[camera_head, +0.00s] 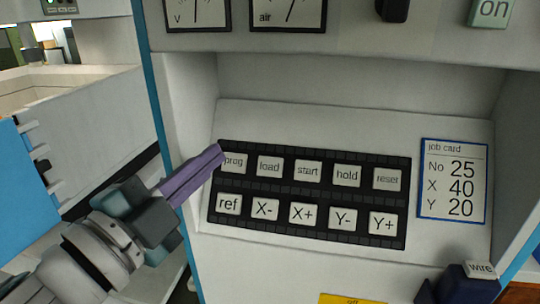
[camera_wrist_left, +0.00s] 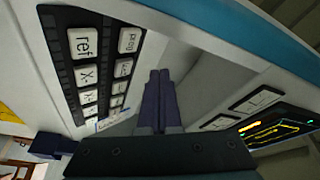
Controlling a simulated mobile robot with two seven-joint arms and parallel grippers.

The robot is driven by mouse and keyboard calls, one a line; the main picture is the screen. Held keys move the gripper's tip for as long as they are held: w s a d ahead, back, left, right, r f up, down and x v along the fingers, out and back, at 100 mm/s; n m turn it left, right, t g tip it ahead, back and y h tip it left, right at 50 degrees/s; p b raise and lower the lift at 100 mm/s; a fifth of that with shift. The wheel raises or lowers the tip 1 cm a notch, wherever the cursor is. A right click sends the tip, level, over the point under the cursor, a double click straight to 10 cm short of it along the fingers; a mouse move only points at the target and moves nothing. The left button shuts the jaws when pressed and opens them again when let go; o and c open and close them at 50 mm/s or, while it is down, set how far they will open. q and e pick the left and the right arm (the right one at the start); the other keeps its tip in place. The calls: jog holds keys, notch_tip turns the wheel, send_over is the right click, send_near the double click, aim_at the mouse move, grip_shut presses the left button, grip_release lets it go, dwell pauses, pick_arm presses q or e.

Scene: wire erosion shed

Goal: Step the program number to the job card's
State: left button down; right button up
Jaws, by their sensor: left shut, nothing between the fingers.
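The black keypad (camera_head: 310,194) has two rows of white keys. The prog key (camera_head: 236,162) is at the upper left, and it also shows in the wrist view (camera_wrist_left: 127,41). My left gripper (camera_head: 216,156) is shut and empty, its purple fingertips overlapping the prog key's left edge in the head view. The fingertips (camera_wrist_left: 160,73) look beside the keypad in the wrist view; I cannot tell whether they touch the key. The job card (camera_head: 453,182), right of the keypad, reads No 25, X 40, Y 20. My right gripper is not in view.
Load (camera_head: 269,167) and ref (camera_head: 228,204) keys sit close to prog. Gauges (camera_head: 288,14) and a green on button (camera_head: 491,11) are above. A dark blue block (camera_head: 468,287) labelled wire is at lower right. A lit screen (camera_wrist_left: 278,126) shows in the wrist view.

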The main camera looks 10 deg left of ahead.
aim_at(237, 154)
pick_arm(q)
jog(key=shift+w+d+f+b, duration=0.1)
jog(key=shift+w+f+b, duration=0.55)
jog(key=shift+w, duration=0.25)
jog(key=shift+w+f+b, duration=0.6)
jog(key=shift+w+b, duration=0.05)
jog(key=shift+w, duration=0.25)
dwell(0.7)
jog(key=shift+w+f+b, duration=0.25)
jog(key=shift+w+b, duration=0.05)
jog(key=shift+b, duration=0.05)
jog(key=shift+w+f+b, duration=0.25)
jog(key=shift+w+b, duration=0.05)
jog(key=shift+b, duration=0.05)
dwell(0.6)
jog(key=shift+s+r+p, duration=0.5)
jog(key=shift+s+p, duration=0.15)
jog(key=shift+p, duration=0.1)
